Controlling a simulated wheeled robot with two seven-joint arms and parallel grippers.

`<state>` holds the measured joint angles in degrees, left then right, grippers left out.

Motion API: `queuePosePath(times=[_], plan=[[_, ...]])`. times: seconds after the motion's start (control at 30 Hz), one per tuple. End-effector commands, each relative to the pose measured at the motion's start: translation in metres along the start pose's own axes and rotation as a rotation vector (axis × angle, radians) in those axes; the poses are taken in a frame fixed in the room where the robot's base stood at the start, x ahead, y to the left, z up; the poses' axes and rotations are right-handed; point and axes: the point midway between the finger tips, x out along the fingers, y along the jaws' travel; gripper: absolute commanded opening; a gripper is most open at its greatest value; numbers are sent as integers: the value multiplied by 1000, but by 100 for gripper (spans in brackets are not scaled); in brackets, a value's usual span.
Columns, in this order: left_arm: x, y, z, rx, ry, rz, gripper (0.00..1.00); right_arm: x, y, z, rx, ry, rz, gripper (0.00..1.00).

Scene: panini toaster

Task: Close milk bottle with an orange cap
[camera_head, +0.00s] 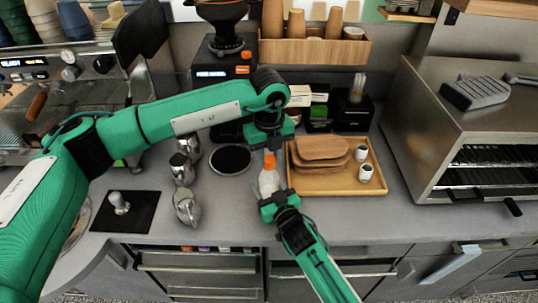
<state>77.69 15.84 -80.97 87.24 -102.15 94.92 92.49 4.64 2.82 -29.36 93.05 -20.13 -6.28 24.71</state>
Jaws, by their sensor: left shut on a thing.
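The milk bottle (268,182) is pale and stands near the front of the counter, in the middle of the head view. An orange cap (269,160) shows right at the bottle's top; I cannot tell whether it is seated or just above the neck. My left gripper (270,150) points down from above and is shut on the orange cap. My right gripper (272,195) reaches in from below, at the bottle's lower part. Its body hides the bottle's base, and whether its fingers touch the bottle is not clear.
A wooden tray (376,187) with wooden plates (322,150) and small white cups lies close to the right. Metal pitchers (187,207) and a round black pad (231,159) are to the left. A grinder stands behind; a steel toaster (430,110) stands far right.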

Motion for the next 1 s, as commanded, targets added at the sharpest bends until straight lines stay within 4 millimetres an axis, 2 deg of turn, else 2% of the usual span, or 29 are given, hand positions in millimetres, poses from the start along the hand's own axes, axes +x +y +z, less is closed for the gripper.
queuePosePath(times=[0.17, 0.27, 1.0], plan=[[0, 0, 0, 10, 0, 0, 1, 0, 0, 1, 0, -1, 0, 0], [0, 0, 0, 75, 0, 0, 1, 0, 0, 1, 0, -1, 0, 0], [1, 0, 0, 1282, 0, 1, 1, 0, 0, 1, 1, -2, 1, 0]])
